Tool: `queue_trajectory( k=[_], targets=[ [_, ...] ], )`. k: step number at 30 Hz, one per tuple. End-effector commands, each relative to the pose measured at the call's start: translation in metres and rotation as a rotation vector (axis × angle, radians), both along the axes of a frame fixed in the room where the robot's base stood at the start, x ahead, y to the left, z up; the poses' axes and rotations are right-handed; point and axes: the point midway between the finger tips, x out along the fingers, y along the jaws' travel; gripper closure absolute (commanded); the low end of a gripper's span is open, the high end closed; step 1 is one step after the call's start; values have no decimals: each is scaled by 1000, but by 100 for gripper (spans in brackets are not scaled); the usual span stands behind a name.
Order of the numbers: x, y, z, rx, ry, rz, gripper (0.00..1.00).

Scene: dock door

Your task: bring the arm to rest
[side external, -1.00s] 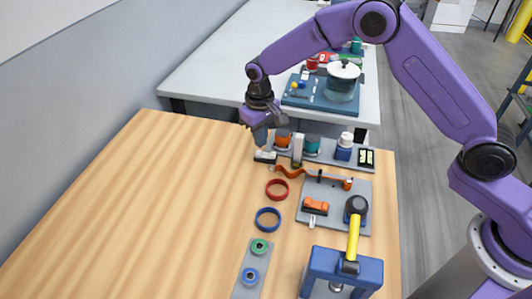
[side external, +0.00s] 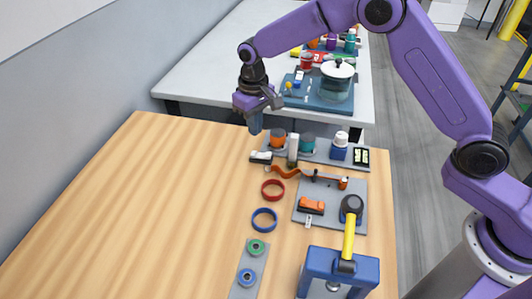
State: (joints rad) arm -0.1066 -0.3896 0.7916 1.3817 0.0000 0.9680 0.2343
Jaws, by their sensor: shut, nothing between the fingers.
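My gripper (side external: 256,123) hangs at the end of my purple arm, above the back part of the wooden table (side external: 150,210). It points downward and its fingers are shut with nothing between them. It is left of and a little above the row of small items at the table's back edge, apart from them. The fingertips are small and dark in this view.
A grey tray (side external: 325,154) with several small items lies right of my gripper. A red ring (side external: 264,190), a blue ring (side external: 255,219), and a blue block with a yellow-handled tool (side external: 349,240) lie nearer. A white table (side external: 200,75) stands behind. The table's left is clear.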

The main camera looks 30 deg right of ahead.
Motion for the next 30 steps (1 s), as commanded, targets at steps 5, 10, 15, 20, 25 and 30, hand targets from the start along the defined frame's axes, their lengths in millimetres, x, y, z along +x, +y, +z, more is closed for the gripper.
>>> queue_trajectory(
  k=[5,10,15,20,25,30],
  targets=[
    [0,0,0,0,0,1,100],
    [-15,0,12,2,-3,39,100],
    [-56,-5,40,4,-6,141,100],
    [-105,-17,63,7,-10,250,100],
    [-159,-38,83,10,-14,365,100],
    [-216,-66,96,13,-17,481,100]
  ],
)
